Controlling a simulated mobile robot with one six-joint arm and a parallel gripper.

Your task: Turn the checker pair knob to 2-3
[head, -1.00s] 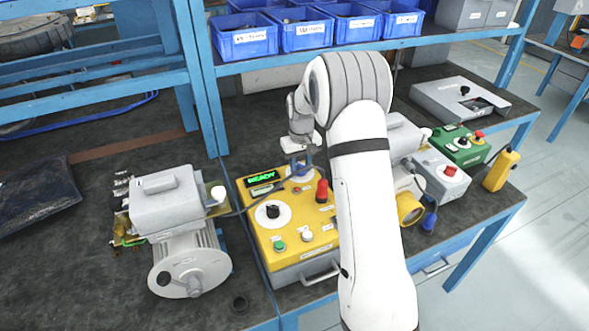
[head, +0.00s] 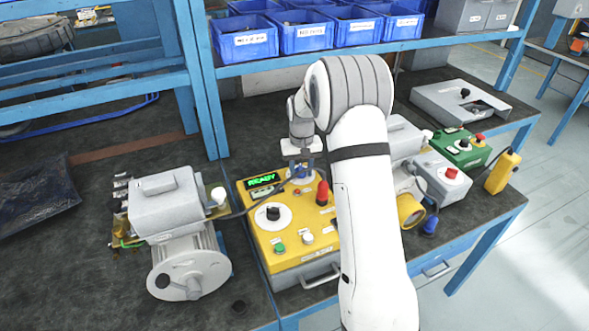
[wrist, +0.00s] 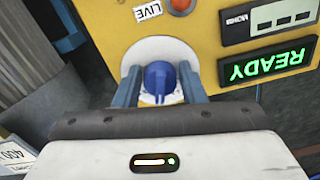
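The yellow checker box (head: 262,248) stands on the bench, with a green READY display (head: 264,180). A blue knob (wrist: 160,78) on a round white plate (wrist: 185,50) sits beside the display; in the head view it is mostly hidden behind my gripper (head: 300,168). A black knob (head: 273,213) on a white dial is on the same face. In the wrist view, my gripper (wrist: 160,85) has its two blue-grey fingers on either side of the blue knob. Narrow gaps seem to show between fingers and knob. I cannot read the knob's position marks.
A red lever (head: 322,193), a green button (head: 279,248) and a white button (head: 307,238) are on the checker face. A grey blower motor (head: 170,205) stands left, cabled to the box. Blue bins (head: 305,30) fill the shelf above.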

